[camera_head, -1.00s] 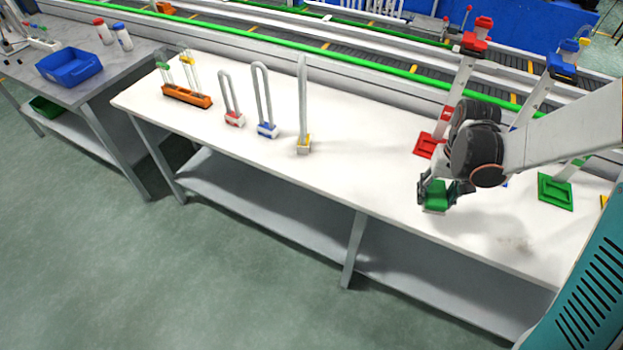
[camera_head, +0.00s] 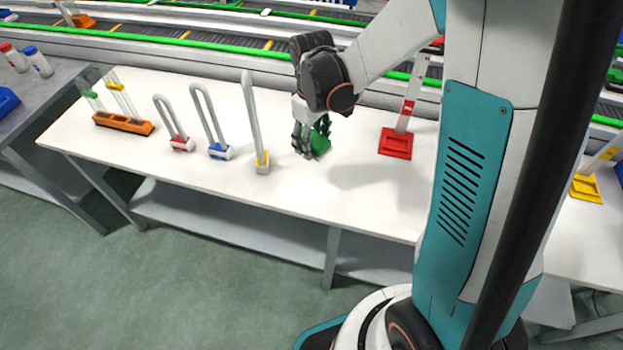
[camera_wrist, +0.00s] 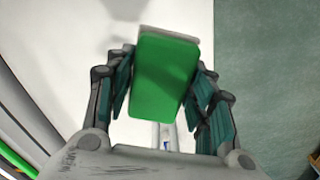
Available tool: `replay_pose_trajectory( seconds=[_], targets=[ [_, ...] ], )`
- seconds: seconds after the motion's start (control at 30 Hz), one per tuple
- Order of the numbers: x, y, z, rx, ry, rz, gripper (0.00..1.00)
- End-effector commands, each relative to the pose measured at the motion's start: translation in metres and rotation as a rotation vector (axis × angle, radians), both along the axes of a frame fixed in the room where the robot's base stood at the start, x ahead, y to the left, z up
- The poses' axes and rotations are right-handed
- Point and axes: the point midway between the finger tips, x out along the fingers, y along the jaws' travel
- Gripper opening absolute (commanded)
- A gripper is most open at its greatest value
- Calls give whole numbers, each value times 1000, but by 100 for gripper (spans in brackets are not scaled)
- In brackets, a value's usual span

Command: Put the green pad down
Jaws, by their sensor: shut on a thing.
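The green pad (camera_head: 319,138) is held in my gripper (camera_head: 311,146) above the white table, to the right of the yellow-based loop stand. In the wrist view the green pad (camera_wrist: 164,76) lies between the two fingers of my gripper (camera_wrist: 163,88), slightly tilted. A pale edge shows behind its far end. The fingers are shut on its sides. In the head view the fingers partly hide the pad. I cannot tell exactly how high it is above the table.
Loop stands with yellow (camera_head: 262,163), blue (camera_head: 219,151) and red (camera_head: 181,144) bases stand left of my gripper. An orange rack (camera_head: 123,124) with tubes is at the far left. A red-based stand (camera_head: 396,143) is to the right. White table (camera_head: 290,190) in front is clear.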

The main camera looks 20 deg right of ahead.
Motion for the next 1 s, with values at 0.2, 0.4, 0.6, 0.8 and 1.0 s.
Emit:
replay_pose_trajectory(
  seconds=[0.2, 0.4, 0.6, 0.8, 1.0],
  targets=[
    [-10, 0, 35, 1, 0, 306, 23],
    [-12, 0, 33, 1, 0, 404, 23],
    [-12, 0, -13, 1, 0, 407, 23],
    [-12, 0, -62, 1, 0, 406, 23],
    [-12, 0, -102, 1, 0, 405, 23]
  ],
)
